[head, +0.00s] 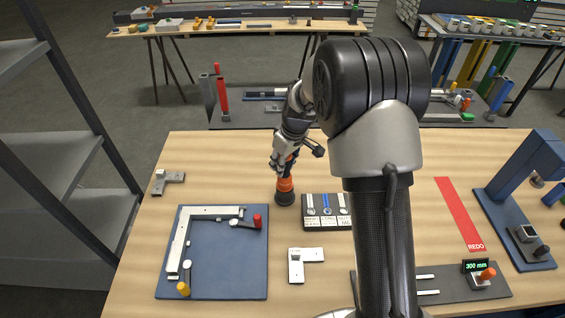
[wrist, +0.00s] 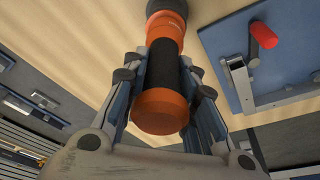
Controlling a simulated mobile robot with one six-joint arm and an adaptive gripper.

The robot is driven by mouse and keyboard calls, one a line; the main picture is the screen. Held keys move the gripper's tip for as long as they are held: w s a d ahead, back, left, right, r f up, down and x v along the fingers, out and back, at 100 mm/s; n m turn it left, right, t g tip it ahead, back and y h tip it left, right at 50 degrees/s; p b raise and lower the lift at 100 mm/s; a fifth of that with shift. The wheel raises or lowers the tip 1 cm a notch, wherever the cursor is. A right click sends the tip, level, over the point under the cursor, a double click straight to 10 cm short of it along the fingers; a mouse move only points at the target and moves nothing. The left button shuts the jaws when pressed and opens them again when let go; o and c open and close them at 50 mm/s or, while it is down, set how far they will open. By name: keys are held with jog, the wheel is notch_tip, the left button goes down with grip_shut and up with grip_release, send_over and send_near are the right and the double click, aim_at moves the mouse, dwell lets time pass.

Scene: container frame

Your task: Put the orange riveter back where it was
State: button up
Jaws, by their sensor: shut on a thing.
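The orange riveter (head: 285,188) stands upright on the wooden table, its dark round base down, left of the tray with labelled compartments. Its orange body and black grip sleeve also show in the wrist view (wrist: 158,112). My gripper (head: 285,162) comes from above and is shut on the riveter's upper part, with one finger on each side of the black sleeve in the wrist view. The base looks to be at the table surface, but I cannot tell whether it touches.
A blue fixture board (head: 215,270) with a metal frame and red clamp handle lies left. The labelled tray (head: 327,224) is close on the right. A white bracket (head: 304,262) lies in front. A red REDO strip (head: 459,212) and blue press (head: 530,180) are at right.

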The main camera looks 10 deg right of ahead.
jog(key=shift+f, duration=0.15)
jog(key=o, duration=1)
